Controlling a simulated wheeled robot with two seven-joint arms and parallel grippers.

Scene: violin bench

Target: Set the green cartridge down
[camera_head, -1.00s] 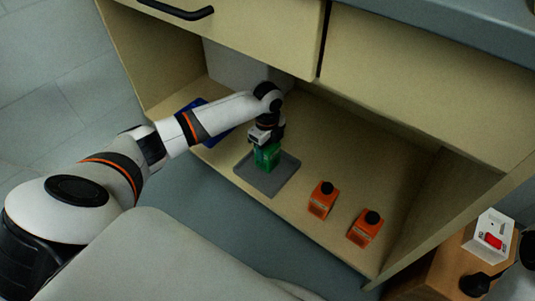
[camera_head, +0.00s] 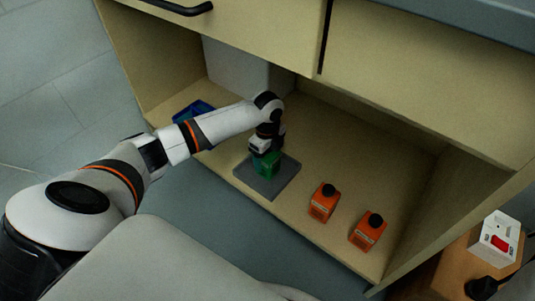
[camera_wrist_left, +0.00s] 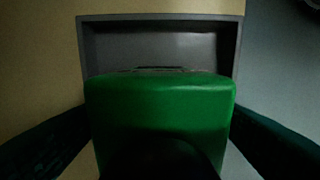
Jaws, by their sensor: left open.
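The green cartridge (camera_head: 266,164) is at the grey tray (camera_head: 265,188) on the cabinet's lower shelf. It also shows large in the left wrist view (camera_wrist_left: 160,110), with the tray's rim (camera_wrist_left: 160,18) beyond it. My left gripper (camera_head: 264,152) is over the cartridge, with its open fingers on either side of it. The fingers show dark at both lower edges of the left wrist view. The cartridge's underside is hidden, so its contact with the tray floor cannot be seen. My right gripper is not identifiable in these frames.
A blue bin (camera_head: 193,110) lies behind my left arm. A white box (camera_head: 235,65) stands at the back. The cabinet's upper edge overhangs the shelf.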

